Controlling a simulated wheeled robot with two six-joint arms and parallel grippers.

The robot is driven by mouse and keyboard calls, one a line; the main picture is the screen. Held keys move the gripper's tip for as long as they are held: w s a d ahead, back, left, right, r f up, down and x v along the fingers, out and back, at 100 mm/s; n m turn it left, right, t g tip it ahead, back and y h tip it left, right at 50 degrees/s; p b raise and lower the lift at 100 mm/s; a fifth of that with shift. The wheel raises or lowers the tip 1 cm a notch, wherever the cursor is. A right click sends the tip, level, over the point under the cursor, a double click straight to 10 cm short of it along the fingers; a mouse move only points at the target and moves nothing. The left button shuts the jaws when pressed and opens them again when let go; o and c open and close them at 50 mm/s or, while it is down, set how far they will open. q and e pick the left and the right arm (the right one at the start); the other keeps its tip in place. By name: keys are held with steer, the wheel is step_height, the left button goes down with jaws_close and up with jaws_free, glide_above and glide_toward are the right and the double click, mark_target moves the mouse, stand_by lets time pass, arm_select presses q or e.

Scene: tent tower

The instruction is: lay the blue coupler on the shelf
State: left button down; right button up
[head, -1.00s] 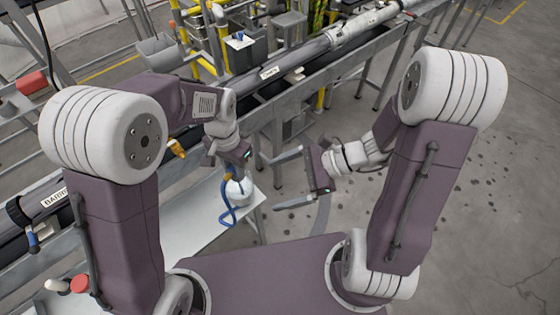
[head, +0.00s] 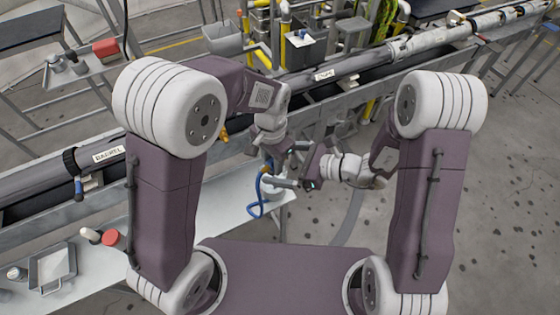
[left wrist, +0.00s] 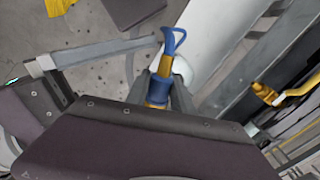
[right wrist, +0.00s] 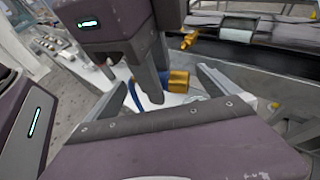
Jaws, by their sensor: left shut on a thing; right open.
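The blue coupler (left wrist: 157,90) is a blue piece with gold parts, held between the two fingers of my left gripper (left wrist: 160,78). A blue loop (head: 256,198) shows below my left gripper (head: 272,165) in the head view. In the right wrist view a gold end (right wrist: 178,80) shows beside my left gripper's finger. My right gripper (right wrist: 162,80) is open, its fingers on either side of that area; I cannot tell whether it touches anything. In the head view my right gripper (head: 300,178) is close to the left one. A pale shelf-like surface (head: 215,222) lies below and left.
A red cap (head: 113,238) and a metal tray (head: 52,268) are on the pale surface's left part. A long pipe with a BARREL label (head: 108,155) runs behind. A grey bin (head: 222,38) stands at the back. Open floor (head: 500,200) lies right.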

steer(key=shift+a+f, duration=0.1)
steer(key=shift+a, duration=0.15)
steer(key=c, duration=1)
arm_select(q)
steer(key=c, duration=1.5)
jaws_free()
arm_select(e)
steer(key=c, duration=0.4)
arm_select(q)
steer(key=o, duration=0.5)
